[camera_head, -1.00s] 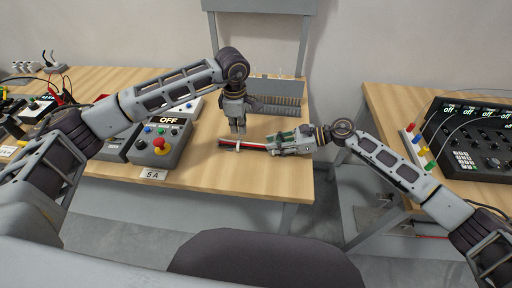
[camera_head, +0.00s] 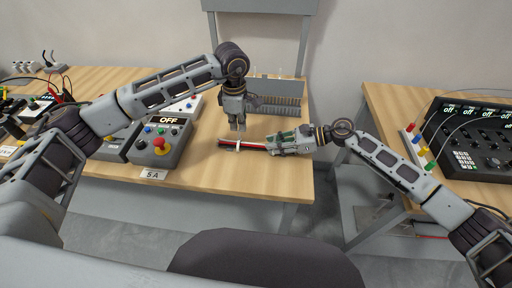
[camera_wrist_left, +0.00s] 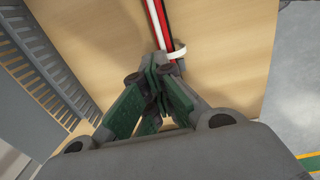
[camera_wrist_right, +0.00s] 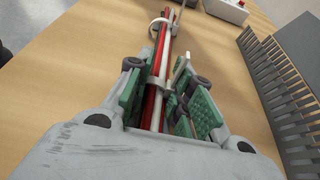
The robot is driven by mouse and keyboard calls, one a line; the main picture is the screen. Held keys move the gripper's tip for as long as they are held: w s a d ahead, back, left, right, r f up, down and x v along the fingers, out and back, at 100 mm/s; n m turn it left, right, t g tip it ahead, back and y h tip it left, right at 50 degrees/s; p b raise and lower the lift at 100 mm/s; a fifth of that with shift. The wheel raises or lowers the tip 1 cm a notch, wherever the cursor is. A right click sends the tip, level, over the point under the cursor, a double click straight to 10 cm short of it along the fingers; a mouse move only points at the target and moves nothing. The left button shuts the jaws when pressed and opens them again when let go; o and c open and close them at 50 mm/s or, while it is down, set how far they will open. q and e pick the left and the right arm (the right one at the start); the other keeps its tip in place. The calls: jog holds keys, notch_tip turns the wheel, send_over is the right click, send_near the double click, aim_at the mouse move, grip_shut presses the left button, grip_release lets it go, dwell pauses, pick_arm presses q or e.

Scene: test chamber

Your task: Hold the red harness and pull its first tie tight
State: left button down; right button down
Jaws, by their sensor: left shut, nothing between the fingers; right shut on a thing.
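The red harness (camera_head: 228,142) is a bundle of red, white and dark wires lying along the table. It also shows in the left wrist view (camera_wrist_left: 162,22) and the right wrist view (camera_wrist_right: 160,60). A white tie (camera_head: 238,146) loops around it, with its loose end sticking out in the left wrist view (camera_wrist_left: 175,52). My right gripper (camera_head: 272,145) is shut on the harness from the right end. A second pale tie (camera_wrist_right: 158,82) sits around the wires near its fingers. My left gripper (camera_head: 238,128) points down beside the harness, just behind the tie, shut and empty.
A grey slotted rack (camera_head: 280,105) stands behind the grippers. A control box with a red knob (camera_head: 159,142) and an OFF display stands to the left. The table's front right is clear. A second table (camera_head: 385,110) with a console is across a gap to the right.

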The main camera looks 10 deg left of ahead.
pick_arm(q)
jog(key=shift+r, duration=0.25)
jog(key=c, duration=2.1)
grip_release()
jog(key=o, duration=0.4)
jog(key=shift+r, duration=0.2)
jog(key=shift+s+r, duration=0.15)
jog(key=shift+r, duration=2.65)
jog(key=shift+c, duration=0.3)
jog(key=shift+f, duration=1)
jog(key=shift+f, duration=0.2)
